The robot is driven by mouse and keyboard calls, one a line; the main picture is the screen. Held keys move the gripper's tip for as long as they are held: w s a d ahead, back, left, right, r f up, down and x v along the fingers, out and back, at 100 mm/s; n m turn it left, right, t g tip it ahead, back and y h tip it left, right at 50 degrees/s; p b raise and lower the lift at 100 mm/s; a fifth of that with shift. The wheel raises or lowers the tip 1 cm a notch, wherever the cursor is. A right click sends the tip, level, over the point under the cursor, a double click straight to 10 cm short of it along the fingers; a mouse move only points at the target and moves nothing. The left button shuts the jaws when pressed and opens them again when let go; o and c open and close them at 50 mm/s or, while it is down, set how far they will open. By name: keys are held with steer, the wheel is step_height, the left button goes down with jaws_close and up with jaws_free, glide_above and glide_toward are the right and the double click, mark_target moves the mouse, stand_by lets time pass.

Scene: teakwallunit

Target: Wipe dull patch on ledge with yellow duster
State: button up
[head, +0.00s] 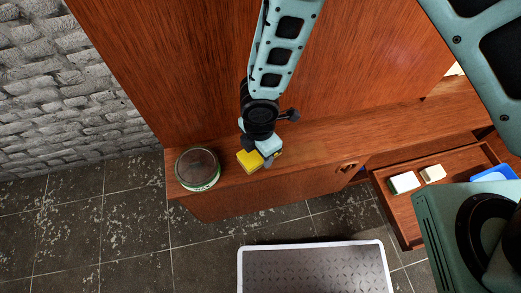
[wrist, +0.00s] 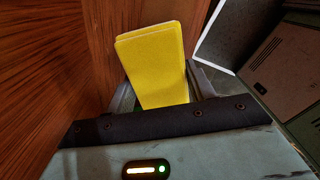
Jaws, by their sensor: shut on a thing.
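The yellow duster (head: 248,160) is held in my gripper (head: 265,157) at the wooden ledge (head: 220,160), just right of a round tin. In the wrist view the duster (wrist: 155,60) stands out between the two fingers of my gripper (wrist: 163,92), which are shut on it. I cannot tell whether the duster touches the ledge. A slightly paler, duller area (head: 302,150) shows on the ledge just right of my gripper; its edges are faint. My gripper hides part of the ledge.
The round green-rimmed tin (head: 198,168) stands at the ledge's left end. An open drawer (head: 405,215) at right holds pale blocks (head: 404,182) and a blue container (head: 492,174). A tall wooden panel (head: 180,60) rises behind the ledge. A framed metal mat (head: 314,270) lies on the floor.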

steer(key=shift+r+p, duration=1.55)
steer(key=shift+r, duration=0.7)
steer(key=shift+w+f, duration=0.1)
